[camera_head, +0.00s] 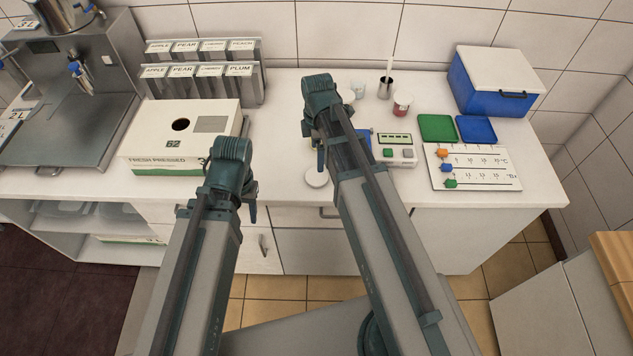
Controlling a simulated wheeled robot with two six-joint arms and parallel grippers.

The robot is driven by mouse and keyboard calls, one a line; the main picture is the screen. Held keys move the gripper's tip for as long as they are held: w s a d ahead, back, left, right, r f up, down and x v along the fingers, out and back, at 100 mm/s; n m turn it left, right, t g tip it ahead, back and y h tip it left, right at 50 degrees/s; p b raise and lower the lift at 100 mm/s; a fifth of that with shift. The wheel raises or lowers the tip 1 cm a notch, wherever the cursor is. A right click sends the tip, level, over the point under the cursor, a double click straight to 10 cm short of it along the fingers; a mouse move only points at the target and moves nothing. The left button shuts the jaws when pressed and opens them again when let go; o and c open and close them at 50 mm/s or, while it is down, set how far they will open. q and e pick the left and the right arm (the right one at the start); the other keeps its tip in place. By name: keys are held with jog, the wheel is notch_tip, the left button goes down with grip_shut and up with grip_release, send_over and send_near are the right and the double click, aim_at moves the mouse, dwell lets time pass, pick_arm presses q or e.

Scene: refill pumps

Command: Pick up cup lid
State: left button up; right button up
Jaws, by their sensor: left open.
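A flat, round white disc that looks like the cup lid (317,179) lies at the counter's front edge, just below the hand of my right arm. My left gripper (218,208) is open over the front edge of the counter, left of the disc and apart from it; its own arm hides much of it. My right gripper (319,150) hangs above the counter behind the disc; whether its jaws are open is hidden. A small cup with dark red contents (402,106) stands farther back, and a pale cup (358,89) stands left of it.
A scale-like device (394,146), green tray (437,128), blue tray (476,129) and slider board (475,168) fill the right side. A blue cooler (490,90) stands at the back right.

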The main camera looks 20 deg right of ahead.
jog(key=b, duration=0.3)
send_over(316, 176)
jog(key=shift+d+f, duration=0.2)
jog(key=shift+f, duration=2.1)
jog(key=shift+b, duration=0.3)
jog(key=f+b, duration=0.5)
jog(key=shift+a+f, duration=0.15)
jog(key=shift+a, duration=0.05)
jog(key=c, duration=1)
jog(key=shift+r, duration=0.2)
